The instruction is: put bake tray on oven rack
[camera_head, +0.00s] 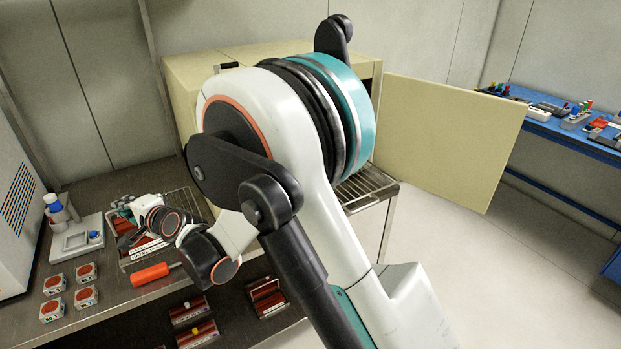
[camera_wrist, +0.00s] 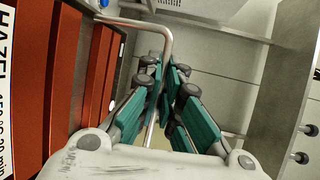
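The bake tray (camera_head: 152,262), a metal wire-edged tray with red pieces and a white "HAZEL" label, is at the left bench in the head view. Its wire handle (camera_wrist: 166,36) runs between my fingers in the wrist view. My gripper (camera_wrist: 171,82) has its teal fingers drawn close together on this handle; the pads hide part of the wire. In the head view my gripper (camera_head: 122,212) is at the tray's far left side, partly hidden by my wrist. The oven rack (camera_head: 372,187) is a wire grid at the open oven's front, partly behind my arm.
The beige oven (camera_head: 190,72) has its door (camera_head: 450,135) swung open to the right. An orange-handled tool (camera_head: 150,274), several small red-topped blocks (camera_head: 85,297) and a bottle on a stand (camera_head: 75,235) are close to the tray. A blue bench (camera_head: 560,130) is far right.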

